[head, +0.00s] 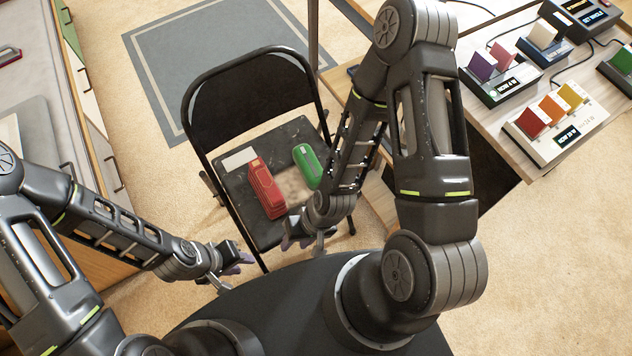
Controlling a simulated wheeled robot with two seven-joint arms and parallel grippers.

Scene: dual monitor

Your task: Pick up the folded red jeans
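The folded red jeans (265,190) lie as a flat, elongated bundle on the black seat (243,206) of a folding chair. My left gripper (232,272) is to the left of and nearer than the seat, apart from the jeans. Its fingers look spread, with nothing seen between them. My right gripper (303,243) is at the near right side of the seat, close to the near end of the jeans in the picture. Its fingers also look apart and empty. Its height above the seat is hard to tell.
The chair's backrest (245,95) rises at the far side. A desk (500,125) with devices stands right, a cabinet (95,130) left.

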